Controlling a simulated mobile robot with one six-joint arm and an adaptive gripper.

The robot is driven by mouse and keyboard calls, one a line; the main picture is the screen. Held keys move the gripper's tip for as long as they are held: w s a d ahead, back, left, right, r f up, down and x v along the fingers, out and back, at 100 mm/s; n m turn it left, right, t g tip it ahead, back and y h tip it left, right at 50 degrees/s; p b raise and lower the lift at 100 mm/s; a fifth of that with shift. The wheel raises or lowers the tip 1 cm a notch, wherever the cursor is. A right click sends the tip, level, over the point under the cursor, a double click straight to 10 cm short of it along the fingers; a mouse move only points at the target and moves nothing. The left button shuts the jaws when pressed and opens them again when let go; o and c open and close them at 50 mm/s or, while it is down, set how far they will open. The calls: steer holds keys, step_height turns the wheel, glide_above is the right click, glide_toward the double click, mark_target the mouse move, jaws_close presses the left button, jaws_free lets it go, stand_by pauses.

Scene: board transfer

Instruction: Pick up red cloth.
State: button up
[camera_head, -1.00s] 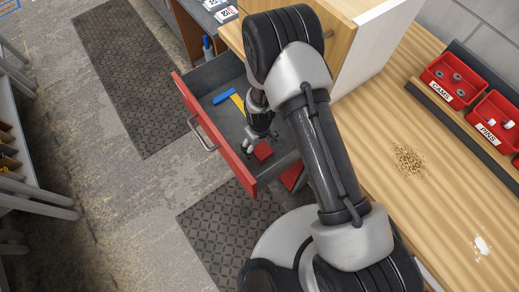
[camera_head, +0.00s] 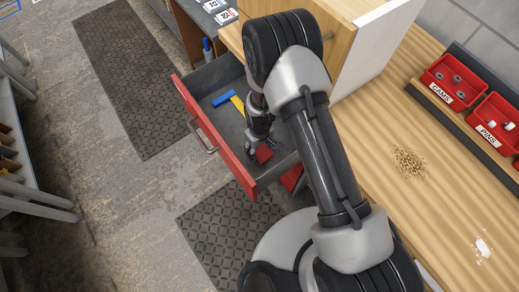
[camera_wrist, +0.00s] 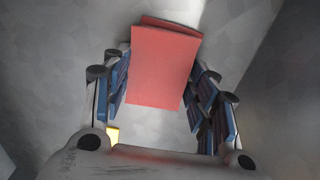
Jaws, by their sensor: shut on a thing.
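The red cloth (camera_head: 264,154) is in the open drawer (camera_head: 215,150), near its right end in the head view. In the wrist view the red cloth (camera_wrist: 163,68) is a folded flat piece between the two blue-padded fingers. My gripper (camera_head: 262,148) reaches down into the drawer at the cloth. In the wrist view my gripper (camera_wrist: 161,88) has its fingers on both sides of the cloth and is shut on it. Whether the cloth is clear of the drawer floor cannot be told.
A blue and yellow tool (camera_head: 238,103) lies in the drawer, left of my gripper. The wooden worktop (camera_head: 380,115) is to the right, with a small brown pile (camera_head: 408,161), a white spot (camera_head: 482,247) and red bins (camera_head: 453,82) marked CAMS and PINS.

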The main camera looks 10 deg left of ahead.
mark_target(260, 149)
steer(key=shift+r, duration=0.1)
step_height(260, 149, up, 20)
steer(key=p, duration=0.6)
steer(key=o, duration=0.3)
steer(key=c, duration=0.4)
